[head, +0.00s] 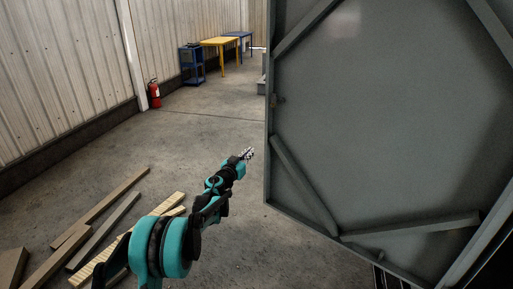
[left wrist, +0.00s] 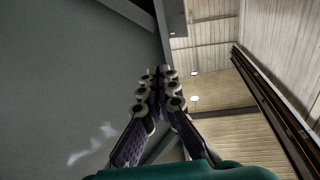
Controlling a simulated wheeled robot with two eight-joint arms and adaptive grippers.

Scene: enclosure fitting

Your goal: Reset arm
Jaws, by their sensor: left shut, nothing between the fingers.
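My left arm reaches forward from the bottom of the head view. My left gripper (head: 248,153) is at its far end, in free space just left of the edge of a large grey metal door (head: 385,110). In the left wrist view the left gripper (left wrist: 158,72) has its fingertips together, with nothing between them. The grey door (left wrist: 65,75) fills the left side of that view behind the fingers. Whether the gripper touches the door cannot be told, though a gap shows in the head view. My right gripper is not in view.
Several wooden planks (head: 98,232) lie on the concrete floor at lower left. A red fire extinguisher (head: 154,94) stands by the wall. A blue cart (head: 191,65) and a yellow table (head: 220,42) stand at the back. The floor between is clear.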

